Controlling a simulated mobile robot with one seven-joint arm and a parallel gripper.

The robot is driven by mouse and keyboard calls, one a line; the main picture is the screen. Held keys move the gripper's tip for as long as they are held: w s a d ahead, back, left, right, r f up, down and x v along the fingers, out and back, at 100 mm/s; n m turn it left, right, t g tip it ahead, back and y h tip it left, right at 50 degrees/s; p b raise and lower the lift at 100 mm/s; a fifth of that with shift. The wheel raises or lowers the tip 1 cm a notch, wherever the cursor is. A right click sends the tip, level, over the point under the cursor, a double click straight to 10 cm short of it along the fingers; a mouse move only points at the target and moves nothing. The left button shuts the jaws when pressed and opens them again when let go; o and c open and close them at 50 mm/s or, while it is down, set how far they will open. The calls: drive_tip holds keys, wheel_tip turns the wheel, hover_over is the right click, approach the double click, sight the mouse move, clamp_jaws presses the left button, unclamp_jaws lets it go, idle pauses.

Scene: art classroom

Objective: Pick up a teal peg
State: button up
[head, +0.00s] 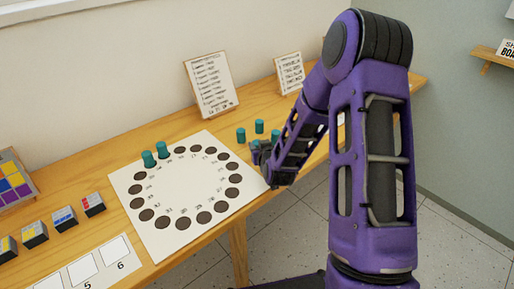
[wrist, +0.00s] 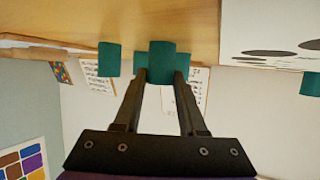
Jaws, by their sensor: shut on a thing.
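My gripper (wrist: 160,78) is shut on a teal peg (wrist: 160,60), whose round body shows between the two fingertips in the wrist view. In the head view my gripper (head: 260,152) is low over the table, right of the white board, and partly hides the held peg. Loose teal pegs (head: 241,134), (head: 259,126) and (head: 275,134) stand close behind it. In the wrist view one teal peg (wrist: 109,59) is left of the held one and another (wrist: 190,76) is partly hidden behind it. Two teal pegs (head: 148,159), (head: 162,150) stand on the board's ring.
The white board (head: 185,205) has a ring of dark round spots with numbers. Small blocks (head: 65,219) and a numbered strip (head: 83,268) lie at the left. Two text signs (head: 211,84), (head: 289,72) stand along the wall. The wooden table (head: 185,128) has some bare room behind the board.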

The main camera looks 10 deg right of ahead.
clamp_jaws()
drive_tip(key=shift+r, duration=0.15)
